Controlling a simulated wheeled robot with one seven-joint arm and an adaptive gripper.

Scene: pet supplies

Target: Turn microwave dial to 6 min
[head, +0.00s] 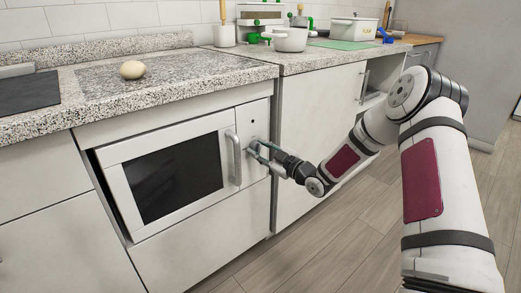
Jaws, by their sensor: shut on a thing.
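The microwave (180,170) is built in below the counter, with a dark window, a white frame and a vertical handle (234,158). Its door looks closed. The control panel (254,119) is a narrow strip to the right of the handle. My gripper (258,149) is at this panel, its fingers reaching to the panel's face. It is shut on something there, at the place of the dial. The dial is mostly hidden behind the fingers, and its setting cannot be read.
A round pale object (132,69) sits on the speckled counter (232,72) above the microwave. A white pot (290,39) and other kitchenware stand at the back right. Cabinet fronts (316,140) flank the microwave. Wooden floor (330,245) is clear in front.

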